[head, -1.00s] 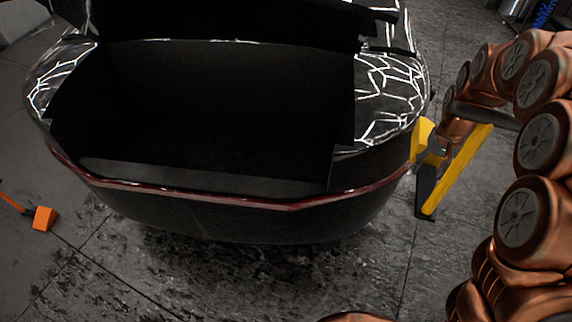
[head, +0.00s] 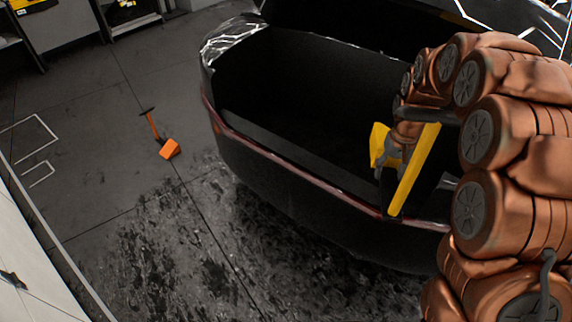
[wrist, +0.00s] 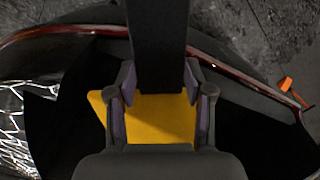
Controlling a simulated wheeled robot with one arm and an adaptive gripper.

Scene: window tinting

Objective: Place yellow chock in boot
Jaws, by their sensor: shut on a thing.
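My gripper (head: 393,156) is shut on the yellow chock (head: 378,145), a yellow block with a long yellow and black bar beside it. In the head view they appear in front of the right part of the open boot (head: 300,90), near its rear edge. In the wrist view the yellow block (wrist: 160,118) sits between both fingers of my gripper (wrist: 160,90), and a black bar runs upward from it. The boot's dark inside (wrist: 265,135) shows around and below the chock. Its height above the boot floor is hard to tell.
The boot's reddish rear edge (head: 300,178) runs below the gripper. An orange chock (head: 169,149) with a rod lies on the floor at left. The raised dark lid (head: 350,18) is behind. Floor left of the car is mostly clear; shelving (head: 130,22) stands at upper left.

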